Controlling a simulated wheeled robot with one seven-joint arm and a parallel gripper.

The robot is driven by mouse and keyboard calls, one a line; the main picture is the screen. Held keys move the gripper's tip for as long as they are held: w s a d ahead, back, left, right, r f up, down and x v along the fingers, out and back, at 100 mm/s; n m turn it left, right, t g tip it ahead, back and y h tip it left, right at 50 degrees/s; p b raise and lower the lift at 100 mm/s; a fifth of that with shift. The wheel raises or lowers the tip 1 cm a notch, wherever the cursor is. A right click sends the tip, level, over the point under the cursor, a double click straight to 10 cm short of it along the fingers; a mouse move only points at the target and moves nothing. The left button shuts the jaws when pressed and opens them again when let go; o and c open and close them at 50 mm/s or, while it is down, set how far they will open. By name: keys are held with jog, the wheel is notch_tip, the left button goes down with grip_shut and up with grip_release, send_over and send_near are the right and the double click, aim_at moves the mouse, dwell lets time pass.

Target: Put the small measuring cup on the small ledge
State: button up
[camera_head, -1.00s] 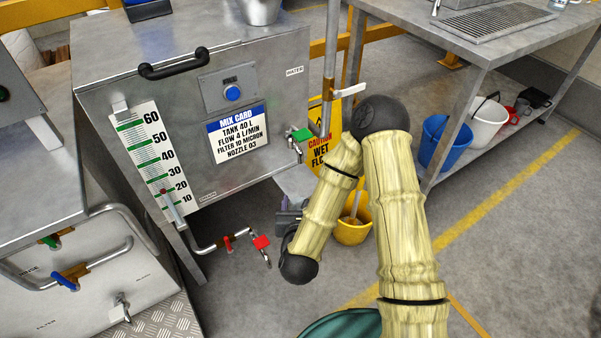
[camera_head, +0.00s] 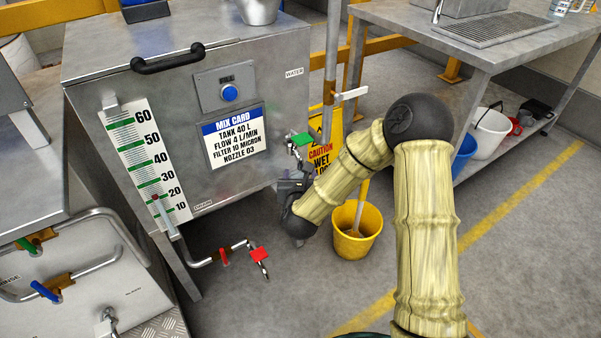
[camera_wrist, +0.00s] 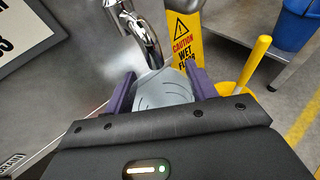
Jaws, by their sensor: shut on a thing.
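My gripper (camera_wrist: 159,88) has two purple fingers shut on the small measuring cup (camera_wrist: 163,92), a pale translucent cup with dark marks on its side. The cup is just below and in front of a metal tap spout (camera_wrist: 150,42) in the wrist view; I cannot tell whether they touch. In the head view my gripper (camera_head: 291,184) is at the tank's right front corner, below the green-handled tap (camera_head: 300,140), and the cup is not distinguishable there. I cannot make out the small ledge clearly; my gripper and arm cover the area under the tap.
A steel tank (camera_head: 200,190) with a level scale stands to the left. A red-handled tap (camera_head: 259,256) sticks out below it. A yellow bucket (camera_head: 357,240) and yellow wet-floor sign (camera_head: 321,156) stand near my arm. A steel bench (camera_head: 480,55) is at right. Floor in front is open.

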aim_at(301, 175)
jog(key=shift+w, duration=0.35)
jog(key=w+b, duration=0.1)
jog(key=w, duration=0.1)
jog(key=shift+w, duration=0.4)
jog(key=shift+f+b, duration=0.55)
jog(key=shift+f, duration=0.15)
jog(key=shift+f, duration=0.2)
jog(key=o, duration=1.1)
jog(key=shift+c, duration=0.2)
